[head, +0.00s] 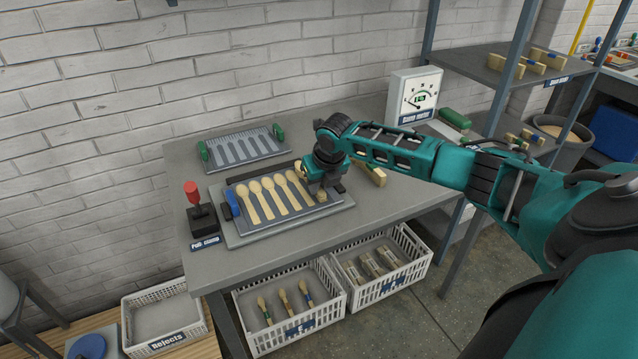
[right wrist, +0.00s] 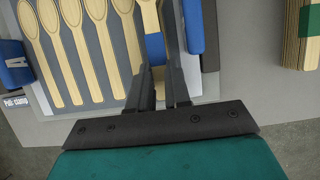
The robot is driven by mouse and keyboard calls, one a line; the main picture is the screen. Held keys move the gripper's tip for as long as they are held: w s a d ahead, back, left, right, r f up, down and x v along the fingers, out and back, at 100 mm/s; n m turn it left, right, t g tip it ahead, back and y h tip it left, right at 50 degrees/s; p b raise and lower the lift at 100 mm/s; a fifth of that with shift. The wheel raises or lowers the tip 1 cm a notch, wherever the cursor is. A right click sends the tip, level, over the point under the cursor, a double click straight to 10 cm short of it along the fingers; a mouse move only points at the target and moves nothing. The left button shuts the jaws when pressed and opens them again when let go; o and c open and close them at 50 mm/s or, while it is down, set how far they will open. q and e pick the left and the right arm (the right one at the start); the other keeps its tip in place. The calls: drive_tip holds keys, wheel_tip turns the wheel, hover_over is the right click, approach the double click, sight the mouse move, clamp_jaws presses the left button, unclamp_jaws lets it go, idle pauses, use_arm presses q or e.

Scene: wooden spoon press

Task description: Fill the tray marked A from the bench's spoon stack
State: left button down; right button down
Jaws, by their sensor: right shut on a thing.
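My right gripper (head: 325,185) is over the right end of the front tray (head: 285,226), which has blue end grips. It is shut on a wooden spoon (head: 321,197), largely hidden by the gripper in the head view. In the right wrist view, the spoon (right wrist: 149,14) has a blue band, and my right gripper (right wrist: 165,70) is at its handle. I cannot tell whether the spoon touches the tray. Several plain spoons (head: 268,196) lie side by side in the tray's slots. The bench's spoon stack (head: 375,174) is right of the gripper; its green band (right wrist: 309,20) shows in the wrist view.
An empty slotted tray (head: 240,150) with green grips lies behind. A dial meter (head: 414,95) stands at the back right. Crates (head: 297,328) with banded spoons sit below the bench (head: 340,225).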

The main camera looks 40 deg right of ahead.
drive_tip(key=shift+r+p, duration=0.9)
drive_tip(key=shift+r, duration=1.65)
